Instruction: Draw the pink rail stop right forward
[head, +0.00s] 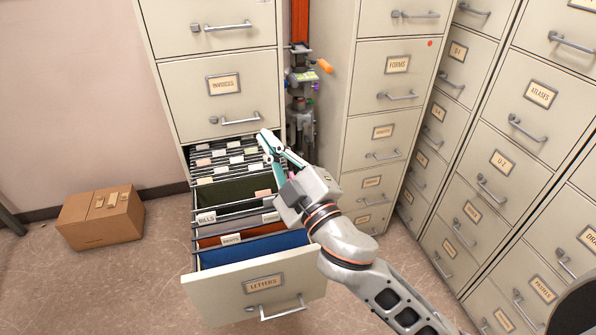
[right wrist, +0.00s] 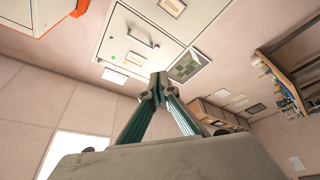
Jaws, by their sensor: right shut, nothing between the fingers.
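The drawer labelled LETTERS (head: 264,285) is pulled out of the left cabinet, with hanging folders inside. My right gripper (head: 266,142) is over the back right part of this drawer, near its right side. Its teal fingers are shut and empty; they also meet at the tips in the right wrist view (right wrist: 158,84). A small pink patch (head: 292,175) shows beside the fingers at the drawer's right side. It may be the pink rail stop, but my gripper hides most of it and I cannot tell. My left gripper is not in view.
A cardboard box (head: 100,218) stands on the floor at the left. The INVOICES drawer (head: 224,92) above is shut. A narrow gap between cabinets holds dark equipment (head: 300,95) with an orange knob. The FORMS cabinet (head: 385,120) stands to the right, close to my right arm.

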